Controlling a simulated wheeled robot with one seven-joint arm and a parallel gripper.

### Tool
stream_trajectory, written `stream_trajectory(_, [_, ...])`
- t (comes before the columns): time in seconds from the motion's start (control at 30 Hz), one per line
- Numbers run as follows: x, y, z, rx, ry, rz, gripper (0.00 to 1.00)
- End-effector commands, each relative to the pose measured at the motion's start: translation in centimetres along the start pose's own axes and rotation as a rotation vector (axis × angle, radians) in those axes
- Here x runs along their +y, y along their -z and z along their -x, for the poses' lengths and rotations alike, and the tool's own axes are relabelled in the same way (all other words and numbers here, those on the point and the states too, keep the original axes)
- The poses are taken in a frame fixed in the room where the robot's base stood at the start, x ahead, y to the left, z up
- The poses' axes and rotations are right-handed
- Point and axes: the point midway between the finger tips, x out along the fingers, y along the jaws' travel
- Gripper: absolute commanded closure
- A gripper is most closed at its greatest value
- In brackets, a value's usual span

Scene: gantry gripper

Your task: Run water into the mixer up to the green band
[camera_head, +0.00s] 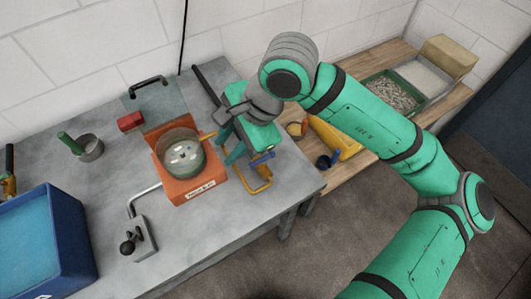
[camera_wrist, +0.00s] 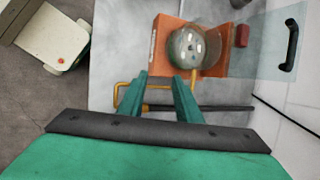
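The mixer (camera_head: 185,170) is an orange box on the grey table, with a clear round bowl (camera_head: 184,155) on top. It also shows ahead of my fingers in the wrist view (camera_wrist: 190,50). Pale and dark patches show in the bowl; I cannot make out a green band or a water level. A grey spout (camera_head: 145,196) rises from a block with a dark knob (camera_head: 130,243) and bends toward the mixer. My gripper (camera_wrist: 160,77) is open, right of the mixer, above a yellow bent rod (camera_wrist: 125,92). Nothing shows held between its fingers.
A blue bin (camera_head: 45,245) stands at the table's left. A wooden bench with trays (camera_head: 392,92) lies beyond my arm.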

Motion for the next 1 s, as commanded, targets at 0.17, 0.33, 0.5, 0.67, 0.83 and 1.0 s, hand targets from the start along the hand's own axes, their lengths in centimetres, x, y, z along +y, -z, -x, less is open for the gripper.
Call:
stream_trajectory(0.17, [1.4,5.9,2.0,0.238,-0.064,0.008,0.69])
stream_trajectory(0.33, [2.2,8.5,3.3,0.345,-0.1,0.009,0.69])
stream_trajectory(0.5, [2.5,9.2,2.8,0.361,-0.109,0.009,0.69])
stream_trajectory(0.67, [2.7,9.9,0.7,0.358,-0.108,0.01,0.69])
stream_trajectory(0.83, [3.0,10.9,-2.2,0.356,-0.108,0.01,0.69])
stream_trajectory(1.0, [3.2,11.9,-4.6,0.357,-0.106,0.009,0.69])
